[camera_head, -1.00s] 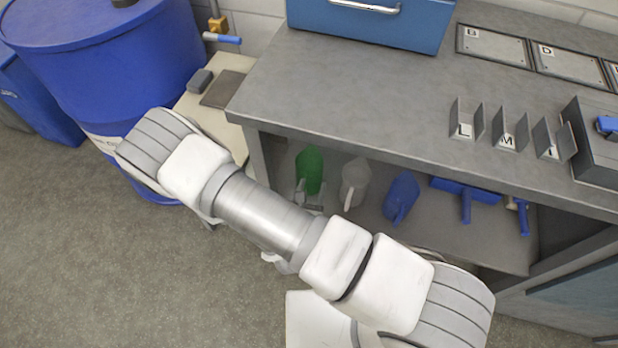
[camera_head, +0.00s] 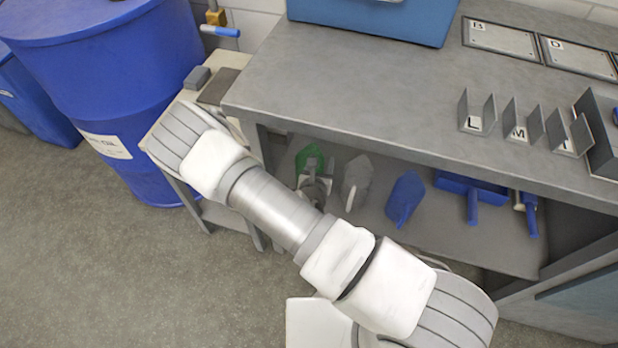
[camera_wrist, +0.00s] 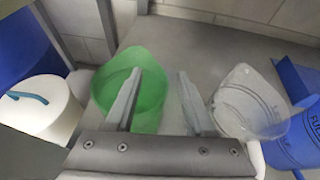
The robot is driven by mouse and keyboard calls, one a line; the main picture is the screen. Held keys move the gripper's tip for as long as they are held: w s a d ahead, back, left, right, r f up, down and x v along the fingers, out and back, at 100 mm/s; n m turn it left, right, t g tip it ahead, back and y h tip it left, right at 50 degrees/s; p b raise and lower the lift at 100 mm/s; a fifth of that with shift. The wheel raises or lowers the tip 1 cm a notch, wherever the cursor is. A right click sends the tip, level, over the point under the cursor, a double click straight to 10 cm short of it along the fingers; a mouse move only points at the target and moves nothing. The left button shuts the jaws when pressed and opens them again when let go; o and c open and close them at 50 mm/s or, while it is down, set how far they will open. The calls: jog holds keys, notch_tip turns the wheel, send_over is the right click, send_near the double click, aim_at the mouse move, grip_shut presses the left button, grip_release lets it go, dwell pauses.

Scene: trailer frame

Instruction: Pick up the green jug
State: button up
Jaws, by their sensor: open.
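The green jug (camera_head: 308,157) stands on the lower shelf under the grey bench, at the left end of the row. My gripper (camera_head: 314,186) is at the jug's near side and hides its lower part in the head view. In the wrist view, the green jug (camera_wrist: 120,83) shows its open top and lies mostly left of the gap between the fingers. My gripper (camera_wrist: 159,75) is open, with nothing seen held. Its left finger overlaps the jug's right part in the picture; I cannot tell whether they touch.
A clear jug (camera_wrist: 243,104) stands close to the right finger. A blue jug (camera_head: 405,196) and blue tools (camera_head: 470,195) lie farther right on the shelf. The bench top (camera_head: 350,95) overhangs the shelf. A white container (camera_wrist: 40,110) is at left.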

grip_shut()
dwell(1.4)
